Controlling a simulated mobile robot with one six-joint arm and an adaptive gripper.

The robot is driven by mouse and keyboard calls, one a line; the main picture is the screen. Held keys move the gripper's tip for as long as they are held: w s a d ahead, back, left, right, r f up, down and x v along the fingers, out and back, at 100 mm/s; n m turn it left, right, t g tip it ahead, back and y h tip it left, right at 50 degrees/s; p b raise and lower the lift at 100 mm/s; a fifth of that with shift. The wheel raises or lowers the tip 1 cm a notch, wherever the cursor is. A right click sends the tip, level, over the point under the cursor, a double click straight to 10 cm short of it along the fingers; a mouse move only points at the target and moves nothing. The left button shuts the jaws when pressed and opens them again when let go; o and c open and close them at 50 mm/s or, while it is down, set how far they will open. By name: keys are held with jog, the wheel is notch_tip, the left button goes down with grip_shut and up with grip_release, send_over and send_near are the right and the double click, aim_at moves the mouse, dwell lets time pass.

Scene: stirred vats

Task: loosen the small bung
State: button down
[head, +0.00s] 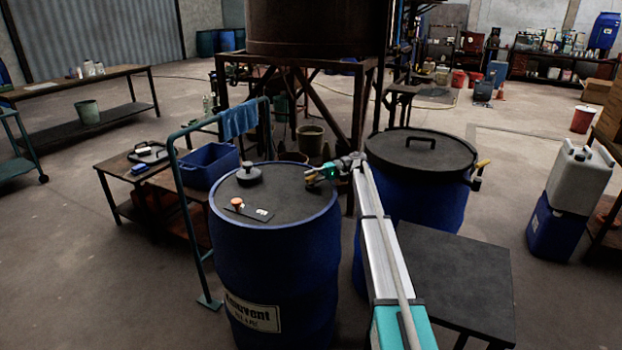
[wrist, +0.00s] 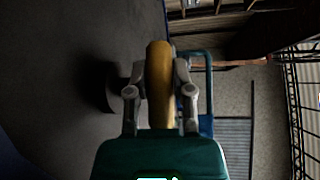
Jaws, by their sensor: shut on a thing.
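My gripper (head: 323,173) is low over the right part of the lid of the near blue drum (head: 275,255). It is shut on a yellow rounded piece (wrist: 159,70), probably the small bung, with one finger on each side of it in the wrist view. In the head view the yellow piece (head: 311,181) shows just left of the fingers, close to the lid; its lower end is hidden, so I cannot tell how it sits. A larger black bung (head: 249,174) stands upright on the lid to the left. It seems to show behind the yellow piece in the wrist view (wrist: 100,85).
A dark plate with an orange knob (head: 237,203) lies on the lid's front left. A teal rail (head: 190,190) with a blue cloth stands left of the drum. A second lidded drum (head: 430,205) stands close on the right. A dark low table (head: 455,280) is at front right.

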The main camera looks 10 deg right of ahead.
jog(key=shift+c, duration=2.4)
grip_release()
jog(key=shift+s+m+t, duration=0.1)
jog(key=shift+m+t, duration=0.4)
jog(key=shift+t, duration=0.2)
jog(key=shift+m+t, duration=1.1)
jog(key=shift+t, duration=0.5)
jog(key=shift+a+m+t+h, duration=0.1)
jog(key=shift+m+t+h, duration=0.5)
jog(key=shift+m+t, duration=1)
jog(key=shift+m+t+h, duration=0.6)
jog(key=shift+m+t, duration=0.5)
jog(key=shift+t, duration=0.9)
jog(key=shift+w+m+t+h, duration=0.15)
jog(key=shift+m+t+h, duration=1.1)
jog(key=shift+h, duration=0.05)
jog(key=shift+w+m+t+h, duration=0.1)
jog(key=shift+m+t+h, duration=1.15)
jog(key=shift+h, duration=0.05)
jog(key=shift+w+m+t+h, duration=0.1)
jog(key=shift+m+t+h, duration=0.4)
jog(key=shift+m+h, duration=0.65)
jog(key=shift+w+m+t+h, duration=0.1)
jog(key=shift+m+t+h, duration=0.6)
jog(key=shift+h, duration=0.75)
jog(key=shift+m+h, duration=0.3)
jog(key=shift+m, duration=0.05)
